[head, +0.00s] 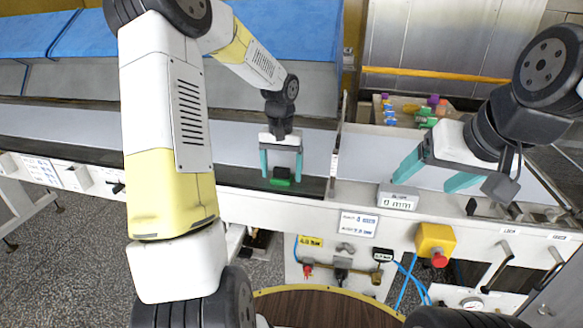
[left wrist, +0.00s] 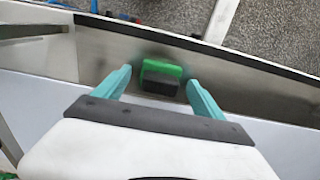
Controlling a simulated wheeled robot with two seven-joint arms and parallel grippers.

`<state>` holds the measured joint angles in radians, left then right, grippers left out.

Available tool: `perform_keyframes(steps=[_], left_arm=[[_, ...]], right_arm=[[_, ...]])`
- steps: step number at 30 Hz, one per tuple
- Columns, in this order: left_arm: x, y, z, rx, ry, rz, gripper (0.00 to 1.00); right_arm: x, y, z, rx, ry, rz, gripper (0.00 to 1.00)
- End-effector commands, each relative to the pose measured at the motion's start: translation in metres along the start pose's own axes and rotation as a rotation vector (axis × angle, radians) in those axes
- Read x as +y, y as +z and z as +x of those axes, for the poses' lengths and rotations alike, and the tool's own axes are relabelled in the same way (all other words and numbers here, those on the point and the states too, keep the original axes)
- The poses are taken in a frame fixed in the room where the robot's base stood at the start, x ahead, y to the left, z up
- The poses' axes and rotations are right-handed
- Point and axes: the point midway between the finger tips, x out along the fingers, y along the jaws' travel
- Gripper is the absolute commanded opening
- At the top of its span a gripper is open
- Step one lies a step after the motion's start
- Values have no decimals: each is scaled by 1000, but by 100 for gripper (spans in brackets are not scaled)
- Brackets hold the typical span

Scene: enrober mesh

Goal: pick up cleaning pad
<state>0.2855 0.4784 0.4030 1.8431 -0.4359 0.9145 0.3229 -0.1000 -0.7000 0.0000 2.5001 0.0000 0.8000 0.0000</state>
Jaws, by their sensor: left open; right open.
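The cleaning pad (head: 281,177), which I take to be the small green and black block, lies on the dark strip along the front of the machine's belt. My left gripper (head: 281,168) is open, with its teal fingers on either side of the pad in the head view. In the left wrist view the pad (left wrist: 161,78) shows between and beyond the fingertips of the left gripper (left wrist: 160,80). I cannot tell whether the fingers touch it. My right gripper (head: 425,172) is open and empty over the pale surface at the right, well away from the pad.
A tray (head: 455,101) of small coloured items stands behind the right gripper. A grey display box (head: 398,197) and a yellow box with a red button (head: 436,243) are at the front right. A thin upright divider (head: 335,150) stands right of the left gripper.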

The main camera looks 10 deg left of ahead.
Motion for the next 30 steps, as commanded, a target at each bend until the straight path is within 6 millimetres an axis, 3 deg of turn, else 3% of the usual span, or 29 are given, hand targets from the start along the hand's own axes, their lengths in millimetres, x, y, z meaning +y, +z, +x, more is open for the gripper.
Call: perform_keyframes(steps=[5, 15, 24, 30], left_arm=[[0, 0, 0, 0, 0, 0, 78], [0, 0, -1, 1, 0, 0, 14], [0, 0, -3, 1, 0, 0, 14], [0, -1, -20, 4, -1, 0, 14]], right_arm=[[0, 0, 0, 0, 0, 0, 76], [0, 0, 0, 0, 0, 0, 76], [0, 0, 0, 0, 0, 0, 76], [0, 0, 0, 0, 0, 0, 76]])
